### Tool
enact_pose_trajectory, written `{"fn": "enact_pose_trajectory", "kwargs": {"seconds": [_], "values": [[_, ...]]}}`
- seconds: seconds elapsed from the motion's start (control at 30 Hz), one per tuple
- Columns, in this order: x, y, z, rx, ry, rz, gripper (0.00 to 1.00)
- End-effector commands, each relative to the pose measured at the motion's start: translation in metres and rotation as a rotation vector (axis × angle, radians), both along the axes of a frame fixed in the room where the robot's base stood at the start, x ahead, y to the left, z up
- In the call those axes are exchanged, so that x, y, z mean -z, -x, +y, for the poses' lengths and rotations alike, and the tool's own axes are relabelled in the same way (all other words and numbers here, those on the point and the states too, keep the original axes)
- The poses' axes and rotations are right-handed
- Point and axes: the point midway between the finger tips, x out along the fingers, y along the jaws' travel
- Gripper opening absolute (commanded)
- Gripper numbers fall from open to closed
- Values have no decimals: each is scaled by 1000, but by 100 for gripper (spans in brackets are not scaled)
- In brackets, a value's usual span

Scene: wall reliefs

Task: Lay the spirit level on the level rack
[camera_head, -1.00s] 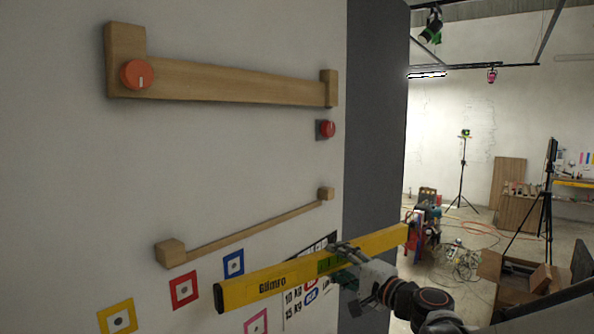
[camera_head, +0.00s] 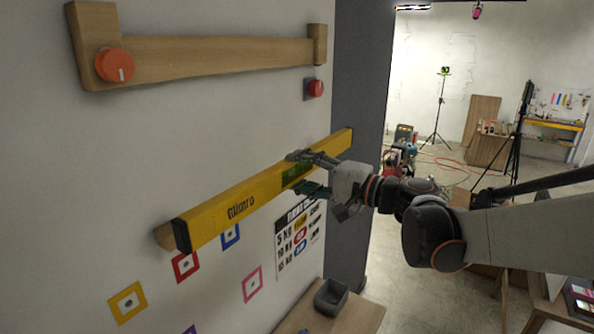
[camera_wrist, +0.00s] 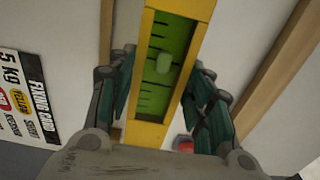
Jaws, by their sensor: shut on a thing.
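The spirit level (camera_head: 262,190) is a long yellow bar with a green window, held along the wall and slanting in the head view. My gripper (camera_head: 306,173) is shut on its middle. In the wrist view the level (camera_wrist: 180,8) runs between my gripper's fingers (camera_wrist: 162,85). The level rack (camera_head: 164,237) is mostly hidden behind the level in the head view; only its left end block shows. The rack's wooden rail shows beside the level in the wrist view (camera_wrist: 107,35). I cannot tell whether the level touches the rack.
Above is a wooden wall board (camera_head: 210,50) with an orange knob (camera_head: 114,65). A red button (camera_head: 315,88) sits under its right end. Framed squares (camera_head: 127,302) and a weight chart (camera_head: 299,238) are below. A grey tray (camera_head: 331,297) stands low down.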

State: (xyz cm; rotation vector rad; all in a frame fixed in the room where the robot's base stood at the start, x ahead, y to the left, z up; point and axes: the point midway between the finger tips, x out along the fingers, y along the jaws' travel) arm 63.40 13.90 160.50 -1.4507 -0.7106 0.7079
Motion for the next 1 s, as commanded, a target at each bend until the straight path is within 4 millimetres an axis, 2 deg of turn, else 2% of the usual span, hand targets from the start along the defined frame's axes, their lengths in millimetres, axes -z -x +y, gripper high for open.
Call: {"fn": "enact_pose_trajectory", "kwargs": {"seconds": [0.27, 1.0], "values": [[0, -6, 7, 0, -1, 0, 19], [0, -37, 48, -1, -1, 0, 19]]}}
